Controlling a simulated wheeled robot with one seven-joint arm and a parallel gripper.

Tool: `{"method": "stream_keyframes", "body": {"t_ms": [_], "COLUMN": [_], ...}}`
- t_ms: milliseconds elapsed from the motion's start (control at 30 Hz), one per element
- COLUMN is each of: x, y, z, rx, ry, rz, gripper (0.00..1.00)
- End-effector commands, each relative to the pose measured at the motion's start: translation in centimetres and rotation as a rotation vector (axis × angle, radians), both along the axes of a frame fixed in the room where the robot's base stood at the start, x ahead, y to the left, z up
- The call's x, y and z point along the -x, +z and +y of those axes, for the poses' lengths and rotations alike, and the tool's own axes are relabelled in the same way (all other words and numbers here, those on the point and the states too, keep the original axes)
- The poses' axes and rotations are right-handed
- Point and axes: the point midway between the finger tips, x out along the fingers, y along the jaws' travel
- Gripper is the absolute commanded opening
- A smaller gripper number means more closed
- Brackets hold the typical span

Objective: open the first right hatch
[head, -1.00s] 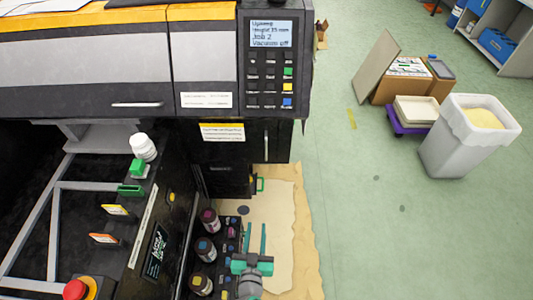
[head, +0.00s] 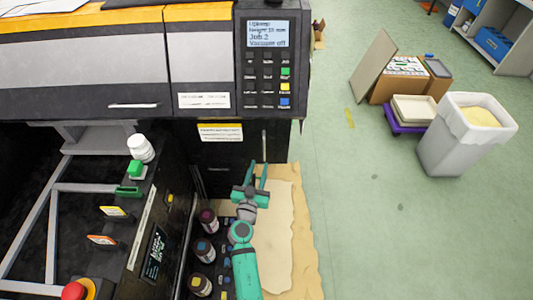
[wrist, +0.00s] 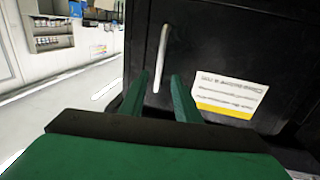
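The black hatch (head: 225,155) is on the printer's right front, under the control panel, and looks closed. It has a thin upright metal handle (head: 264,143) near its right edge. In the wrist view the hatch (wrist: 220,40) fills the right side, and its pale handle (wrist: 163,50) stands upright. My gripper (head: 258,168) is open and empty, just below the handle in the head view. In the wrist view the fingers of my gripper (wrist: 161,82) appear on either side of the handle's lower end. I cannot tell whether they reach around it or stop short.
Several ink bottles (head: 203,251) stand in a row left of my arm. A brown cardboard sheet (head: 300,240) lies on the floor beneath. A white bin (head: 460,145) and boxes (head: 400,85) stand farther right. The green floor between is clear.

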Motion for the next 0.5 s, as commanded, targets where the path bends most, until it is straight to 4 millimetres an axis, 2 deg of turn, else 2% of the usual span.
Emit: {"method": "stream_keyframes", "body": {"t_ms": [200, 500], "x": [-3.9, -7.2], "y": [0.1, 0.0], "z": [-0.8, -1.4], "rx": [0.0, 0.0], "ry": [-0.001, 0.001], "rz": [-0.001, 0.0], "gripper": [0.3, 0.3]}}
